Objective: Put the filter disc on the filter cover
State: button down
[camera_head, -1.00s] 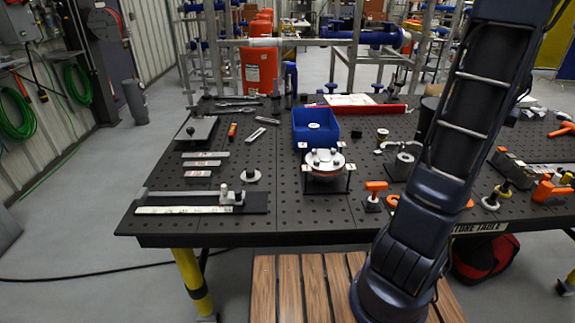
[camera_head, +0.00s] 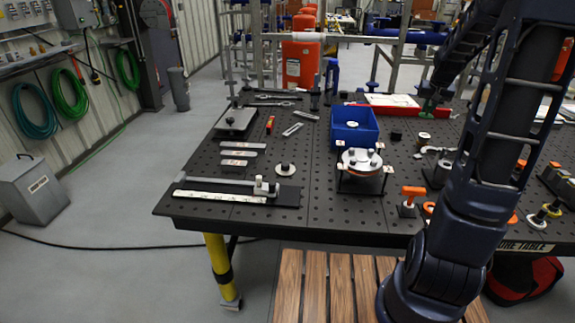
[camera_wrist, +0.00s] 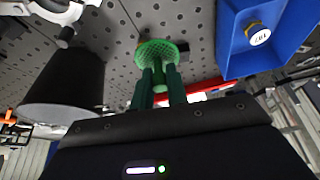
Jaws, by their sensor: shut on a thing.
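My gripper (camera_head: 431,102) is above the back right part of the table. In the wrist view its two green fingers (camera_wrist: 161,85) are shut on a green mesh disc (camera_wrist: 163,50), which looks like the filter disc. The disc is held at the fingertips, apart from the blue bin. A round silvery plate with several knobs (camera_head: 361,160) sits on a low black stand near the table's front. It may be the filter cover, but I cannot tell for sure. My gripper is behind it and to its right.
A blue bin (camera_head: 354,140) with a small labelled part inside stands behind the round plate. A dark cylinder (camera_wrist: 62,88) is left of my gripper in the wrist view.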

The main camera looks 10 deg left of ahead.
jog(key=w+a+n+y, duration=0.1)
jog(key=w+a+n, duration=0.15)
jog(key=a, duration=1.15)
jog(key=r+n+g+y, duration=0.1)
jog(key=r+n+y, duration=0.15)
jog(key=n, duration=0.55)
send_over(285, 164)
notch_tip(285, 164, down, 20)
jog(key=shift+f, duration=0.15)
jog(key=shift+f, duration=0.15)
jog(key=c, duration=1.6)
grip_release()
jog(key=shift+c, duration=0.2)
jog(key=shift+o, duration=1.3)
